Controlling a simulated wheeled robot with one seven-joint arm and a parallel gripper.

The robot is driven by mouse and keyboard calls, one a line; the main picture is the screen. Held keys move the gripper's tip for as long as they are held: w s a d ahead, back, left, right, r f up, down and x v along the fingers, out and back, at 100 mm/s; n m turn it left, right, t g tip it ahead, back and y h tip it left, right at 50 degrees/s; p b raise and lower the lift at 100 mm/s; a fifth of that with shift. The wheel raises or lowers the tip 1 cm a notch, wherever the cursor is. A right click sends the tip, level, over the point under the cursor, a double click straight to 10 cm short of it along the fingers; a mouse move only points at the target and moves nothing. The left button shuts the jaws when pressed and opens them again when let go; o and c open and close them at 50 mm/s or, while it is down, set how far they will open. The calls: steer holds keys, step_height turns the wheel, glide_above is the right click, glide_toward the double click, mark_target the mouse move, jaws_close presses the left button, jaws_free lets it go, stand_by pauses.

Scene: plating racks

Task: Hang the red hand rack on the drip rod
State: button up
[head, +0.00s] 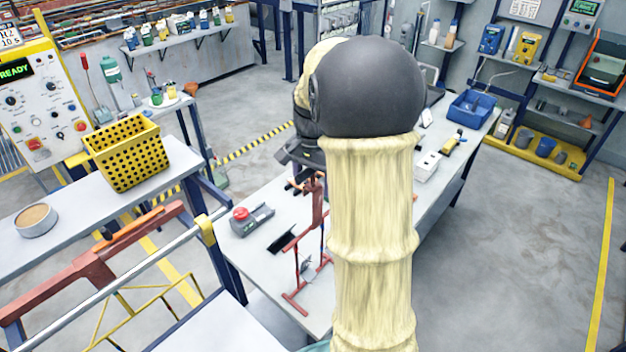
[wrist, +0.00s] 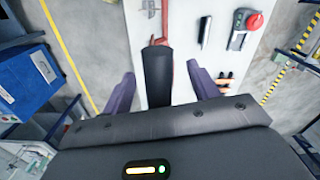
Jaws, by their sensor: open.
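The red hand rack (head: 316,212) stands upright on the white bench, partly hidden by my arm in the head view. My gripper (head: 302,178) is over its upper part. In the wrist view my gripper (wrist: 160,72) has its purple fingers spread, one on each side of a dark bar that appears to be the rack's grip. Neither finger visibly touches the bar. A silver rod (head: 150,263) with a yellow end clamp runs along the left side and looks like the drip rod. Nothing hangs on its visible part.
A grey box with a red button (head: 252,218) and a flat black piece (head: 281,241) lie beside the rack. A red beam (head: 95,262) runs near the rod. A yellow basket (head: 128,155) and round dish (head: 36,221) stand on the left bench; a blue bin (head: 471,108) is far right.

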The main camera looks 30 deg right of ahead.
steer(key=shift+f, duration=0.5)
steer(key=shift+c, duration=0.2)
jaws_close()
steer(key=c, duration=0.6)
jaws_free()
steer(key=shift+c, duration=0.2)
jaws_close()
steer(key=shift+r+p, duration=1)
steer(key=shift+r, duration=0.35)
